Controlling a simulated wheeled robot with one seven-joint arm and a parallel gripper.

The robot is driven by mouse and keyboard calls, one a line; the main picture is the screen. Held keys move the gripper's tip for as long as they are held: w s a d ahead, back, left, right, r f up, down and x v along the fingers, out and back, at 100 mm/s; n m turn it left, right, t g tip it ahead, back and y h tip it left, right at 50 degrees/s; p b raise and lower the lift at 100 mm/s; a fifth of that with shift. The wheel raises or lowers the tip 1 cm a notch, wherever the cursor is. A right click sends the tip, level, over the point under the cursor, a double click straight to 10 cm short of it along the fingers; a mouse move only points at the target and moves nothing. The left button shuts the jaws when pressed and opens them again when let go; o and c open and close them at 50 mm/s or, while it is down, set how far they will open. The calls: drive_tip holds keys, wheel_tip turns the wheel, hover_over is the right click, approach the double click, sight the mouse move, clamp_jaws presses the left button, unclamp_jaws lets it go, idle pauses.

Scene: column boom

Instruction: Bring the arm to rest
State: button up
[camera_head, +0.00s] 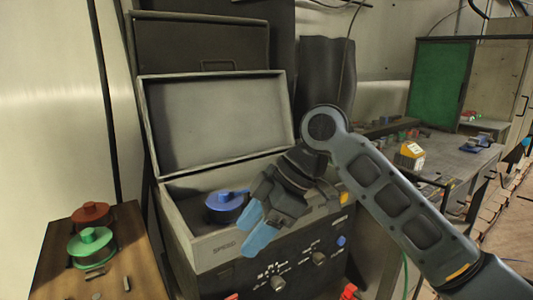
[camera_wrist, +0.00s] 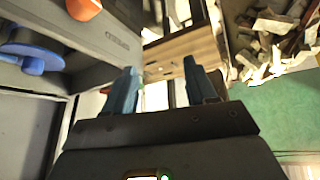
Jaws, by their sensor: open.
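My arm (camera_head: 400,195) reaches in from the lower right of the head view, bent at a raised joint. My gripper (camera_head: 252,230) hangs from it in front of the open grey case, with its blue fingers pointing down and left. In the wrist view the two fingers of my gripper (camera_wrist: 160,78) stand apart with nothing between them. A blue spool-like part (camera_head: 226,203) sits inside the case, left of the gripper and apart from it. It also shows at the left of the wrist view (camera_wrist: 35,58).
The grey case (camera_head: 215,122) has its lid up and knobs on its front panel. A wooden bench (camera_head: 135,250) at left holds a red part (camera_head: 92,213) and a green part (camera_head: 90,240). A workbench (camera_head: 465,158) with a yellow-and-white box (camera_head: 410,154) stands behind my arm.

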drive_tip(key=s+a+f+m+t+y, duration=0.5)
drive_tip(key=a+f+m, duration=0.15)
drive_tip(key=f, duration=0.35)
drive_tip(key=s+d+f+m+t+h, duration=0.3)
drive_tip(key=s+d+f+m+t, duration=0.15)
drive_tip(key=s+d+m, duration=0.35)
drive_tip(key=s+d+f+m+t+h, duration=0.4)
drive_tip(key=s+d+f+m, duration=0.25)
drive_tip(key=s, duration=0.35)
drive_tip(key=s+d+r+t+h, duration=0.1)
drive_tip(key=s+d+r, duration=0.3)
drive_tip(key=s+d, duration=0.4)
drive_tip(key=s+d+r+t+h, duration=0.1)
drive_tip(key=s+d+r+h, duration=0.3)
drive_tip(key=s+d, duration=0.4)
drive_tip(key=s+r, duration=0.1)
drive_tip(key=s, duration=0.3)
drive_tip(key=shift+s+n, duration=0.25)
drive_tip(key=shift+n, duration=0.05)
drive_tip(key=shift+r, duration=0.1)
